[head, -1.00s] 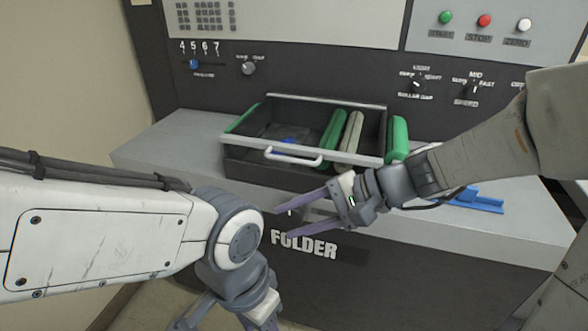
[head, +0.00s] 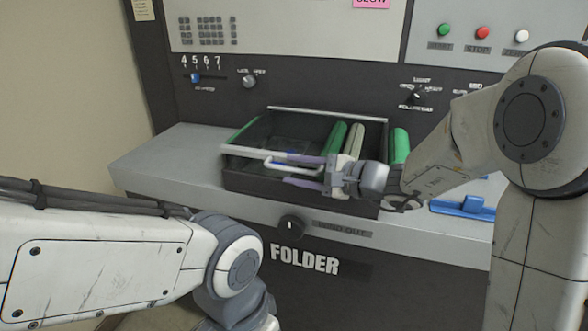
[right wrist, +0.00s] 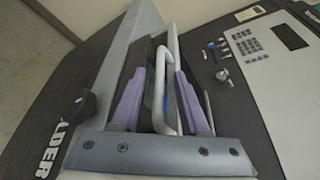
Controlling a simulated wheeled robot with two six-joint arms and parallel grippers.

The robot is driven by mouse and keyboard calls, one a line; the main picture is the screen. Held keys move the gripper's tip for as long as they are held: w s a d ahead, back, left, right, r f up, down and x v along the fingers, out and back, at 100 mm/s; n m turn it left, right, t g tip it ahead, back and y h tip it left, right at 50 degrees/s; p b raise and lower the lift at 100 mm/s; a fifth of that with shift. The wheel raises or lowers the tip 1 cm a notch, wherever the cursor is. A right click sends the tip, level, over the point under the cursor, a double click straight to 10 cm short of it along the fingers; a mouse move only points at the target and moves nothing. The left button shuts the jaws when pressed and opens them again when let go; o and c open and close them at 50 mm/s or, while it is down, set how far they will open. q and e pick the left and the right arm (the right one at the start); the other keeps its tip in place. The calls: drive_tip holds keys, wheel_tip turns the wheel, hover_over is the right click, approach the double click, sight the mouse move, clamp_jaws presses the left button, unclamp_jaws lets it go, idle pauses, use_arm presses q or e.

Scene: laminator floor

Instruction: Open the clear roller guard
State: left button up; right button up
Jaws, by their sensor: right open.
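The clear roller guard (head: 268,124) is a see-through cover in a dark frame over the roller tray, and it looks closed. Its pale bar handle (head: 292,166) is on the front side. My right gripper (head: 289,170) reaches in from the right with its purple fingers around the handle. In the right wrist view the handle (right wrist: 167,88) stands between the two spread fingers, which show gaps on both sides. My left arm's wrist is at the lower left; its fingers are out of the picture.
Green rollers (head: 400,146) and a grey roller (head: 352,142) lie at the tray's right. A dark knob (head: 291,227) sits on the front edge, above the FOLDER label. A blue piece (head: 463,207) lies on the grey shelf (head: 160,165) at right.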

drive_tip(key=shift+w+a+f, duration=0.1)
drive_tip(key=shift+w+a, duration=0.15)
drive_tip(key=shift+a, duration=0.1)
clamp_jaws()
idle(1.2)
